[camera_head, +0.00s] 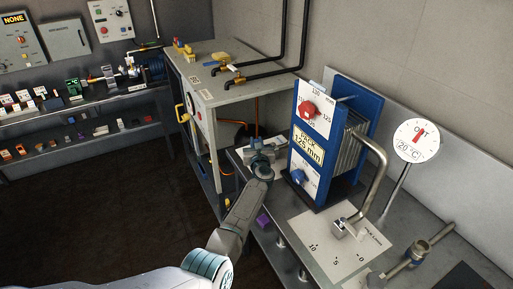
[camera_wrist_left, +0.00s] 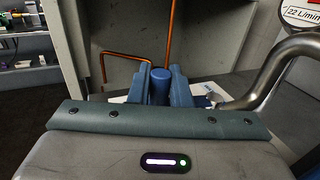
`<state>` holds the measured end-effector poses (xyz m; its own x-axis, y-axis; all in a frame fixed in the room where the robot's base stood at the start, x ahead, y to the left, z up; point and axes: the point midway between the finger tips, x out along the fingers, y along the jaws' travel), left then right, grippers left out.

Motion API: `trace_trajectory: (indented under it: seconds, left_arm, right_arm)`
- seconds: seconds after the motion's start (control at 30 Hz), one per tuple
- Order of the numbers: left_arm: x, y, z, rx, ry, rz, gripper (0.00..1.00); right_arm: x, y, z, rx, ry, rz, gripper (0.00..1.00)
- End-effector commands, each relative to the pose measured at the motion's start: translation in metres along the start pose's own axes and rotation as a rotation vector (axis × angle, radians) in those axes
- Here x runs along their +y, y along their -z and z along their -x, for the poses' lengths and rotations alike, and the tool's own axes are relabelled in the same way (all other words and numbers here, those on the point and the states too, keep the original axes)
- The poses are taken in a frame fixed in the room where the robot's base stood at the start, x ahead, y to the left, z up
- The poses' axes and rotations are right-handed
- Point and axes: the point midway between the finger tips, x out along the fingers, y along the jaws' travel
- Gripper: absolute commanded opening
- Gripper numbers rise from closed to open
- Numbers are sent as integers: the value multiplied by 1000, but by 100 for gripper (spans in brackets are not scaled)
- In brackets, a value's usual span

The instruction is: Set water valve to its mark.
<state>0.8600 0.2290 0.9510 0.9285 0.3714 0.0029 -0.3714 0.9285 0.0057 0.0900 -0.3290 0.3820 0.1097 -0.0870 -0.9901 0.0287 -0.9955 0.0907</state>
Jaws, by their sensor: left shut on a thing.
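My left gripper (camera_head: 263,153) reaches to the back of the steel table, left of the blue plate pack. In the left wrist view its two fingers (camera_wrist_left: 160,88) are shut on a blue, round-topped handle (camera_wrist_left: 160,78), which I take to be the water valve. A pale plate (camera_wrist_left: 118,99) lies beneath it. In the head view the gripper hides most of the handle, and I cannot read its mark. A round display reading 22 L/min (camera_wrist_left: 301,16) shows at the wrist view's upper right. My right gripper is not in view.
The blue plate pack (camera_head: 365,103) carries a red knob (camera_head: 309,109) and a blue knob (camera_head: 298,177), close right of my gripper. A bent steel pipe (camera_head: 375,180) and an OUT dial (camera_head: 416,141) stand further right. A grey cabinet (camera_head: 225,93) stands behind left.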

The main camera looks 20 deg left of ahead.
Motion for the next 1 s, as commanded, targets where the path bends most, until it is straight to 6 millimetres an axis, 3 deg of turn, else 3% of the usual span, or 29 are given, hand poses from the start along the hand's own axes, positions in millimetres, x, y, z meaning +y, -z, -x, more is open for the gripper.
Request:
trace_trajectory:
  seconds: [0.3, 0.97, 1.0]
  left_arm:
    - [-5, 0, 4, -3, -140, 6, 0]
    - [-5, -2, 9, 1, -204, 3, 0]
    - [-5, -2, 9, 1, -204, 3, 19]
  right_arm:
    - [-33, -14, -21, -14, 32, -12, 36]
    - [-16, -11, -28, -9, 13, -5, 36]
    - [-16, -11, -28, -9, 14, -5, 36]
